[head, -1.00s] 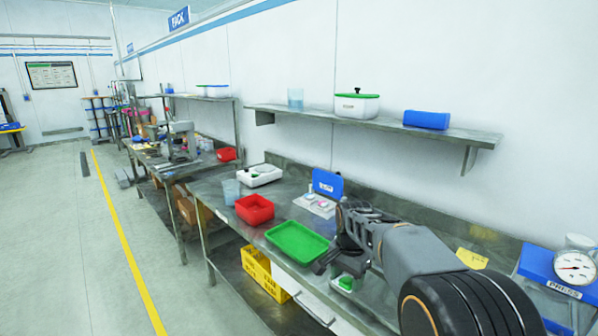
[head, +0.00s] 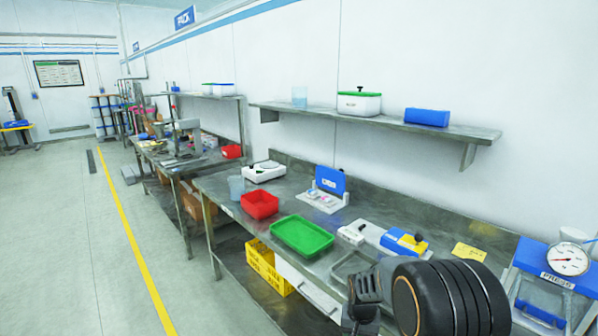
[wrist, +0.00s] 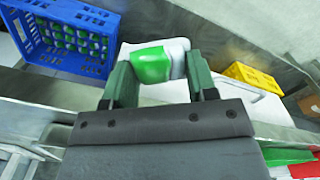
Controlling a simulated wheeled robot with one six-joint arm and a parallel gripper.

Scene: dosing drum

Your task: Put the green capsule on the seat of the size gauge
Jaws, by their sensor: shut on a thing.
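My gripper (wrist: 158,85) is shut on the green capsule (wrist: 153,64), which has a green part and a white part. The capsule lies across between the two fingertips in the wrist view. In the head view my wrist shows at the bench's front edge, but the fingertips and the capsule cannot be made out. I cannot tell for sure which thing is the size gauge. A white-based device with blue and yellow parts (head: 406,242) stands on the bench beyond my arm.
A green tray (head: 302,236) and a red bin (head: 260,205) stand on the bench. A blue crate (wrist: 66,36) holds several green-and-white pieces. A yellow crate (head: 268,267) sits under the bench. A press with a dial (head: 567,261) stands at the right.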

